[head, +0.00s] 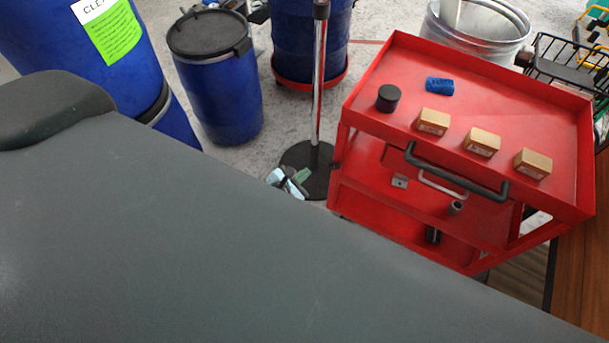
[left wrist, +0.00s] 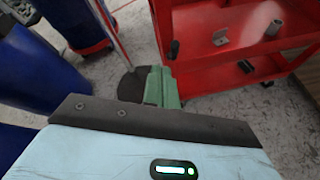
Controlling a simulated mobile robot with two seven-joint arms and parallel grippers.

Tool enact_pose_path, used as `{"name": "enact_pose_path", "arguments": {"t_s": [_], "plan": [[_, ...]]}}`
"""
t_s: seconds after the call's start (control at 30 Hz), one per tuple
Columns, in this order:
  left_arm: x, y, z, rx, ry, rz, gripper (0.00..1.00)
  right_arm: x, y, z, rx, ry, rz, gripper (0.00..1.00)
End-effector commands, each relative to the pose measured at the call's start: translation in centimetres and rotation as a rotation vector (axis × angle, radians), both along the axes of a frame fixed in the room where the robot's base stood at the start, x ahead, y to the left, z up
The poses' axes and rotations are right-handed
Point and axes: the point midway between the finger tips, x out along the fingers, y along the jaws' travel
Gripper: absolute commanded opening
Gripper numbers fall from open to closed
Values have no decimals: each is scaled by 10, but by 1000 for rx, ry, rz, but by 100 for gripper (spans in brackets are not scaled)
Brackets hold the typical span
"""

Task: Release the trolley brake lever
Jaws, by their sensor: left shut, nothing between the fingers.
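The red trolley (head: 365,105) stands at the right in the head view; part of it also shows in the left wrist view (left wrist: 210,68). A dark bar handle (head: 455,176) is on its near side. I cannot tell which part is the brake lever. My left gripper (head: 292,182), pale blue with green fingers, is left of the trolley and apart from it, in front of the black stand base. In the left wrist view its green fingers (left wrist: 162,87) are together, with nothing between them. My right gripper is not in view.
The trolley top holds three small boxes (head: 432,122), a black cylinder (head: 388,98) and a blue piece (head: 440,85). A metal bracket (head: 400,181) and dark cylinders lie lower. A metal post (head: 318,80) stands between the trolley and blue barrels (head: 220,100). A metal bin (head: 475,30) is behind.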

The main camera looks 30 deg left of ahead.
Motion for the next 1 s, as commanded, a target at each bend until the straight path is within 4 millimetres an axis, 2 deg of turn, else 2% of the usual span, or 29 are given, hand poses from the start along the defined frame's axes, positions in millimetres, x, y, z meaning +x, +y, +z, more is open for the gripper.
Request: {"name": "enact_pose_path", "arguments": {"t_s": [0.03,0.13,0.83,0.93,1.0], "plan": [[0,1,11,-1,-8,0,0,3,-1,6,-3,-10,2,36],[-5,1,14,-1,-4,0,0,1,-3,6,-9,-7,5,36],[-11,2,11,-6,5,3,0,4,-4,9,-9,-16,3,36],[-21,-4,8,-93,27,42,0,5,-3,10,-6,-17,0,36],[-38,-10,4,-243,67,116,0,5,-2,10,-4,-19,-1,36]]}}
